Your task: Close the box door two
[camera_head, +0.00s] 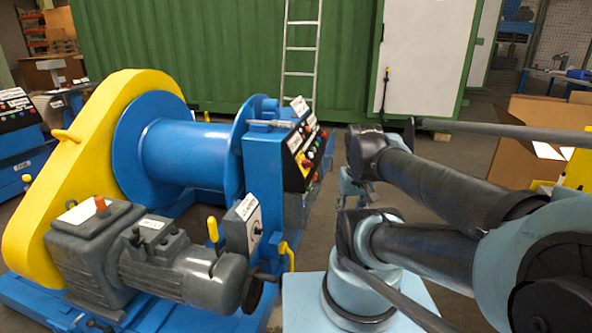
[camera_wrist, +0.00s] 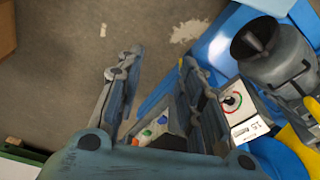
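A blue control box (camera_head: 275,158) with a sloped panel of coloured buttons (camera_head: 303,158) stands at the right end of the blue drum. The button panel (camera_wrist: 150,130) shows beyond the finger bases, partly hidden. In the head view my gripper is largely hidden by my arm.
A yellow chain guard (camera_head: 85,155), blue drum (camera_head: 185,152) and grey motor (camera_head: 175,265) fill the left. A ladder (camera_head: 300,60) leans on a green container (camera_head: 190,50). A cardboard box (camera_head: 535,120) is at right. Bare floor lies behind the control box.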

